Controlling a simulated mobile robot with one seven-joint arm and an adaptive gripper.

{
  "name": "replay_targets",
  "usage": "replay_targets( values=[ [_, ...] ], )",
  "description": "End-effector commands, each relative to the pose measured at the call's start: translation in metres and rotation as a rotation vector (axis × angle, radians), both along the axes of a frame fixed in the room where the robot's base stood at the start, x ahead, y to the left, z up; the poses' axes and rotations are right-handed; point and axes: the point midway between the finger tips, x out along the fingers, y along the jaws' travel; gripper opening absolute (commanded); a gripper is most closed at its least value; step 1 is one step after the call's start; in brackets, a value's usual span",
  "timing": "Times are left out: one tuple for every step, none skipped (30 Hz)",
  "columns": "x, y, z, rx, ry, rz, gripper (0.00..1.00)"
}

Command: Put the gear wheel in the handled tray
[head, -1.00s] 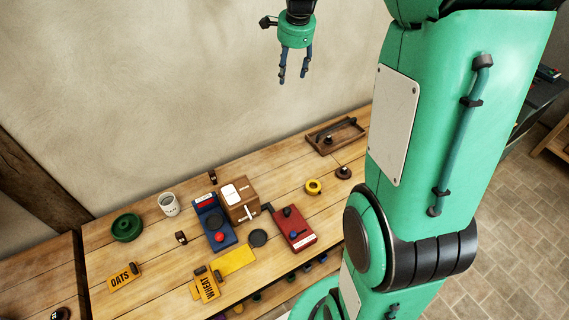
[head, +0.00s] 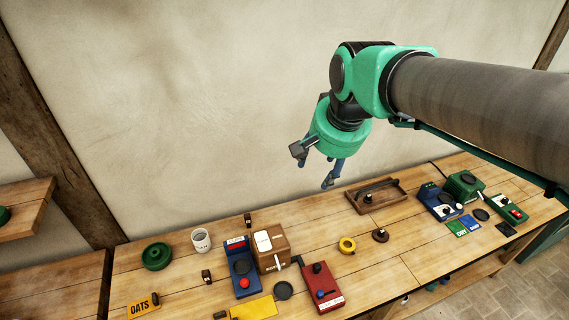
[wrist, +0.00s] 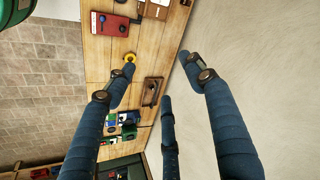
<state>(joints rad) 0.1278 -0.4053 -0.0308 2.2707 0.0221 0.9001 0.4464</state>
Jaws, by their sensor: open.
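A small yellow ring (head: 347,245) with a centre hole lies flat on the workbench. It looks like the gear wheel, but its teeth are too small to make out. It also shows in the wrist view (wrist: 130,58). The handled tray (head: 359,207) is a shallow brown wooden tray with a dark bar handle, at the back of the bench, right of the ring. It also shows in the wrist view (wrist: 146,100). My gripper (head: 315,175) is open and empty, high above the bench near the wall. Its blue fingers are spread apart in the wrist view (wrist: 160,80).
A dark brown knob-like piece (head: 380,235) lies right of the ring. A red device (head: 322,288), brown box (head: 272,250) and blue device (head: 241,268) stand left. A green round piece (head: 156,256) lies far left. More devices (head: 438,203) stand right of the tray.

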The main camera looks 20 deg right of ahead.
Motion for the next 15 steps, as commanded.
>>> replay_targets(
  values=[
    [-0.014,0.007,0.0,-0.018,-0.009,0.047,0.54],
    [-0.021,0.011,-0.001,-0.029,-0.013,0.077,0.54],
    [-0.031,0.015,-0.003,-0.045,-0.018,0.115,0.54],
    [-0.038,0.018,-0.003,-0.055,-0.023,0.144,0.54],
    [-0.045,0.021,-0.005,-0.067,-0.026,0.173,0.54],
    [-0.054,0.025,-0.007,-0.083,-0.031,0.212,0.54],
    [-0.061,0.028,-0.009,-0.095,-0.035,0.239,0.54],
    [-0.068,0.03,-0.011,-0.106,-0.038,0.268,0.54],
    [-0.077,0.033,-0.013,-0.122,-0.044,0.306,0.54],
    [-0.083,0.036,-0.016,-0.133,-0.047,0.332,0.54],
    [-0.089,0.038,-0.018,-0.144,-0.05,0.358,0.54],
    [-0.097,0.04,-0.02,-0.158,-0.055,0.389,0.54],
    [-0.102,0.042,-0.023,-0.168,-0.056,0.412,0.54],
    [-0.106,0.043,-0.024,-0.176,-0.061,0.432,0.54],
    [-0.112,0.045,-0.027,-0.187,-0.063,0.457,0.54]
  ],
)
